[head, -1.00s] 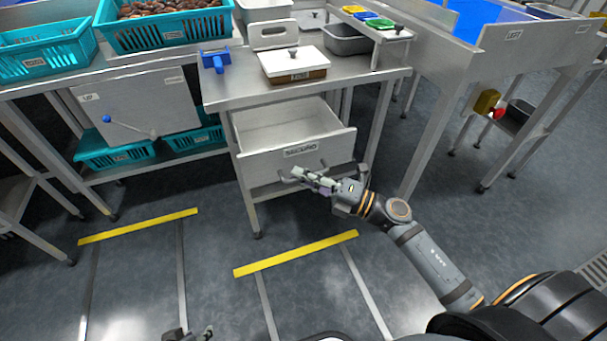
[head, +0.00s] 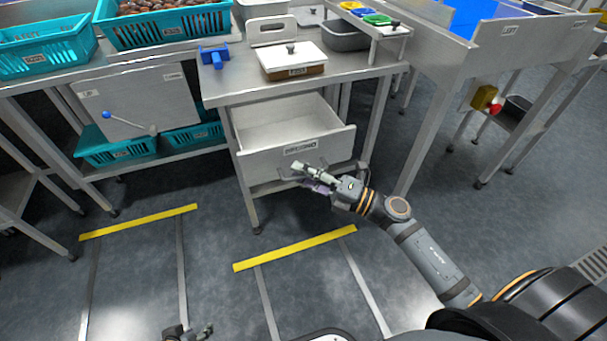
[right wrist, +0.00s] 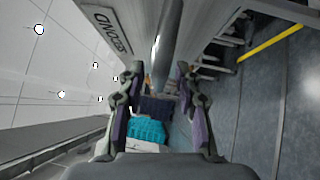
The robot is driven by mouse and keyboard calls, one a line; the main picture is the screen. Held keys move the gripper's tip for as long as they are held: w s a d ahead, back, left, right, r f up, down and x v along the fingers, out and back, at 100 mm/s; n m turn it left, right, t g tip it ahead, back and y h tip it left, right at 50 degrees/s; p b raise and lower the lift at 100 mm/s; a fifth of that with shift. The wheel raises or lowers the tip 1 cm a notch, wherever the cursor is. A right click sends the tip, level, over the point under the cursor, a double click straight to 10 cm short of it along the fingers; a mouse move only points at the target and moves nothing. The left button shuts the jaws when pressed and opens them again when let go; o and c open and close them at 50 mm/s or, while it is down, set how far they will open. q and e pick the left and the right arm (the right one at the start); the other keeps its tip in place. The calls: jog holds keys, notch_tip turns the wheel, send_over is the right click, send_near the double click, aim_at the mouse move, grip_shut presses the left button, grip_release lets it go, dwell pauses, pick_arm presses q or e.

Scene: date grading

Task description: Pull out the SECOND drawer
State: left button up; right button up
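The drawer (head: 270,157) labelled SECOND stands pulled out under the steel table, its inside empty where I can see it. Its front also shows in the right wrist view (right wrist: 98,25). A bar handle (right wrist: 167,50) runs along its front. My right gripper (head: 318,177) is at this handle, below the label. In the right wrist view its two fingers (right wrist: 160,80) are spread apart, with the bar between and beyond their tips and a gap beside it. My left gripper (head: 190,332) shows only partly at the bottom edge, low and away from the drawer; its opening is unclear.
On the table (head: 235,88) are a lidded box (head: 292,62), a blue tool (head: 214,56) and a grey bin (head: 345,38). Teal crates (head: 45,48) stand to the left. The floor before the drawer is clear, with yellow strips (head: 295,248).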

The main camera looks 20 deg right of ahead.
jog(key=shift+s+d, duration=0.1)
jog(key=v, duration=1.1)
jog(key=shift+s+d, duration=0.2)
jog(key=shift+d, duration=0.05)
jog(key=shift+f, duration=0.1)
dwell(0.4)
